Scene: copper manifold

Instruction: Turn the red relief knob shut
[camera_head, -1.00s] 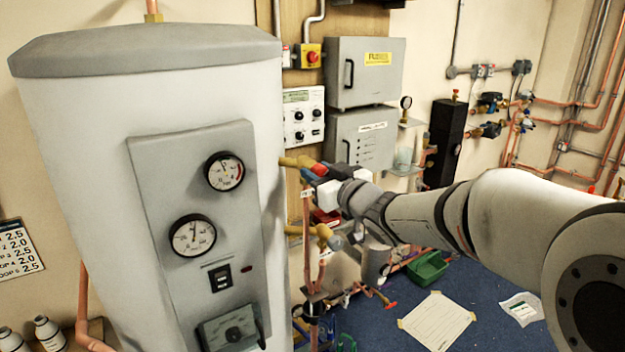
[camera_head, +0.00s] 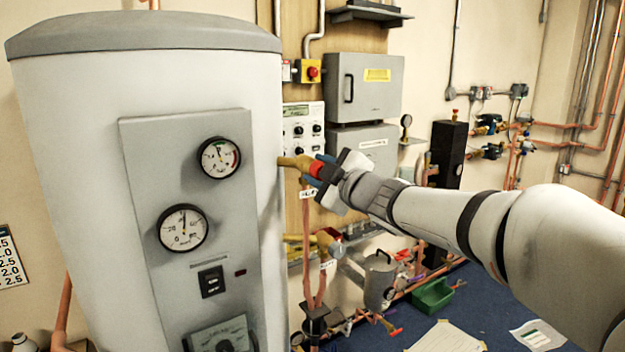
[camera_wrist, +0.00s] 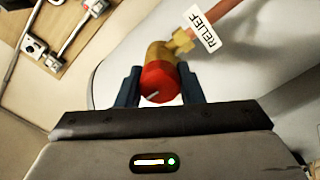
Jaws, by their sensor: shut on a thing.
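The red relief knob (camera_wrist: 158,82) sits on the end of a brass valve (camera_wrist: 165,52), with a white RELIEF tag (camera_wrist: 205,32) beside it in the wrist view. In the head view the knob (camera_head: 317,169) is at the right side of the white tank, on a brass stub (camera_head: 292,161). My gripper (camera_wrist: 158,88) is shut on the knob, with one dark blue finger on each side of it. A pale mark shows on the knob's face. In the head view my gripper partly hides the knob.
The white tank (camera_head: 70,130) stands close at the left, with two gauges on its grey panel (camera_head: 140,150). A second brass valve (camera_head: 325,240) is below the knob. Grey boxes (camera_head: 365,85) hang on the wall behind. A green tray (camera_head: 432,296) is on the floor.

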